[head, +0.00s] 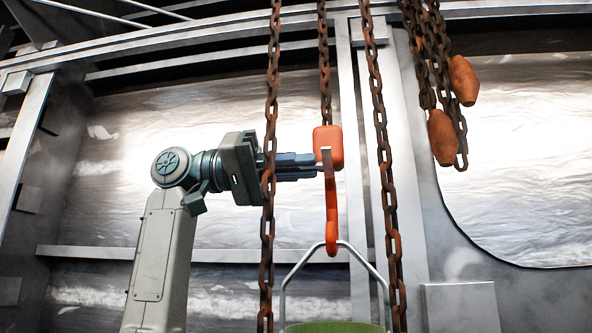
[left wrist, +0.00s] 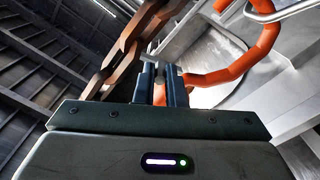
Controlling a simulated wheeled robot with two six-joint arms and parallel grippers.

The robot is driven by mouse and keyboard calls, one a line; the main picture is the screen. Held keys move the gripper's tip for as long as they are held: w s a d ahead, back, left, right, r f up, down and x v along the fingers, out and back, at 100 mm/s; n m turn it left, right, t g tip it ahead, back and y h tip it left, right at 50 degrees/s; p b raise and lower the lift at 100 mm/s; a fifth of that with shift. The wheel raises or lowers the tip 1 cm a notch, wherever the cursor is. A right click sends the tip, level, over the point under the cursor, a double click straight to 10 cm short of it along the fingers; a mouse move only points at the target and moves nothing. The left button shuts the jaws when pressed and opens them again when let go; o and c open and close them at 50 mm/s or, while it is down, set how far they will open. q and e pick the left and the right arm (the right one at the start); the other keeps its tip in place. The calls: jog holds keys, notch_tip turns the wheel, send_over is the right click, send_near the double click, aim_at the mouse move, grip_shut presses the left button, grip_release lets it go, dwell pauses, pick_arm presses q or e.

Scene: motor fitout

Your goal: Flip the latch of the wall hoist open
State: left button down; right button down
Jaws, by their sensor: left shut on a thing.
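The wall hoist's orange hook (head: 332,215) hangs from a rusty chain, below its orange block (head: 328,137). A small grey latch (head: 327,160) shows at the upper part of the hook. My left gripper (head: 316,166) reaches in from the left, its fingertips at the latch. In the left wrist view the fingers (left wrist: 160,80) are close together on a small grey piece, which looks like the latch. The hook (left wrist: 238,65) curves to their right in that view. The fingers partly hide the latch, so its exact angle is unclear. My right gripper is not in view.
A metal bail (head: 342,243) of a green bucket (head: 335,327) meets the hook's bottom. A rusty chain (head: 268,190) hangs in front of my left gripper, another (head: 383,150) right of the hook. Chains with orange weights (head: 443,138) hang farther right.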

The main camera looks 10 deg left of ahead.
pick_arm(q)
jog(key=shift+n, duration=0.3)
jog(key=c, duration=1.8)
grip_release()
jog(key=a+b, duration=0.4)
jog(key=a, duration=0.6)
jog(key=shift+a, duration=0.4)
jog(key=shift+o, duration=0.3)
